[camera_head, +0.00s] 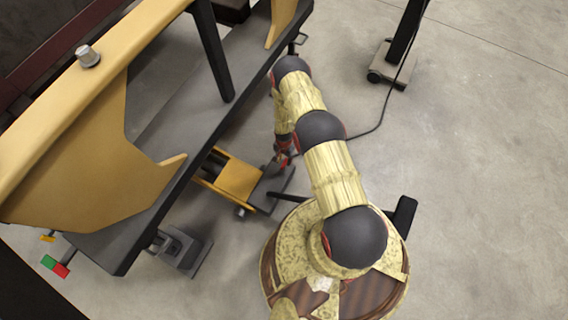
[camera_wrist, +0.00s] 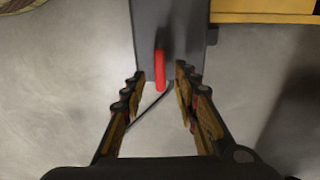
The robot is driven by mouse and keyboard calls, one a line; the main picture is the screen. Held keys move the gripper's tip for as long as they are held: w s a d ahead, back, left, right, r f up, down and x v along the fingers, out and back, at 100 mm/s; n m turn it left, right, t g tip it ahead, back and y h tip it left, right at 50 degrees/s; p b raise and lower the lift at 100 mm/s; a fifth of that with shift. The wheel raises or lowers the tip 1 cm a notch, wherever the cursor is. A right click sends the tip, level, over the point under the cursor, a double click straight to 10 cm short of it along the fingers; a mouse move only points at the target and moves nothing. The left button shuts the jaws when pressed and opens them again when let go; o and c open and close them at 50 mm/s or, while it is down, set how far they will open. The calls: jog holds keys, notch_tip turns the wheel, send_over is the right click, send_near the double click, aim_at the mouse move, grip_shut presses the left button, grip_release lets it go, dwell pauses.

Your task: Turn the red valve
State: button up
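The red valve (camera_wrist: 160,68) shows in the wrist view as a narrow upright red handle on a grey plate (camera_wrist: 180,18). My gripper (camera_wrist: 158,77) is open, with one finger on each side of the valve. There are gaps between the handle and both fingertips, and the handle looks roughly centred between them. I cannot tell how far in depth the fingertips are from it. In the head view, my gripper (camera_head: 284,156) is low beside the yellow and grey unit, partly hidden by my arm. I cannot clearly tell the valve from my gripper there.
A long yellow and dark grey bench (camera_head: 150,185) fills the left. A yellow and grey unit (camera_head: 238,181) stands by its edge. A black post on a wheeled base (camera_head: 391,66) with a trailing cable stands at the top. The concrete floor at right is clear.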

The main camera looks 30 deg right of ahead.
aim_at(284, 162)
jog(key=shift+f+b, duration=0.45)
jog(key=shift+f, duration=1.05)
jog(key=shift+c, duration=0.7)
grip_shut()
